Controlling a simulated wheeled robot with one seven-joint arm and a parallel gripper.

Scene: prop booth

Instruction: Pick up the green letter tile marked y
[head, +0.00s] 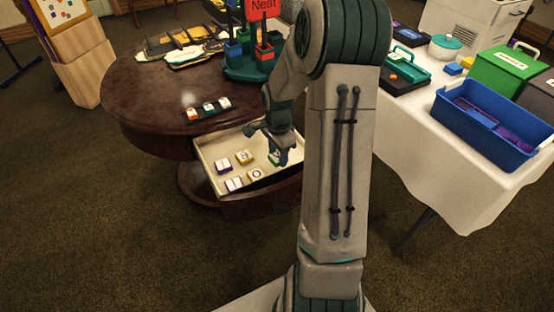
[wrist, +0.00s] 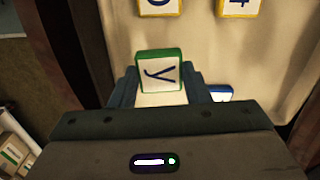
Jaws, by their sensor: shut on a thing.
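The green letter tile marked y (wrist: 159,72) has a white face, a green rim and a dark blue letter, seen on its side in the wrist view. My gripper (wrist: 160,84) is shut on it, with a finger at its left and right sides. In the head view my gripper (head: 272,140) is over the right part of the open drawer (head: 212,150). A bit of green and white tile (head: 274,158) shows just below the fingers there. I cannot tell how high the tile is above the drawer floor.
Several other tiles lie in the drawer, such as a purple-rimmed one (head: 222,166) and yellow-rimmed ones (head: 245,157). The drawer is in a round dark table (head: 130,95). A white-clothed table (head: 420,150) with a blue bin (head: 470,140) stands at the right.

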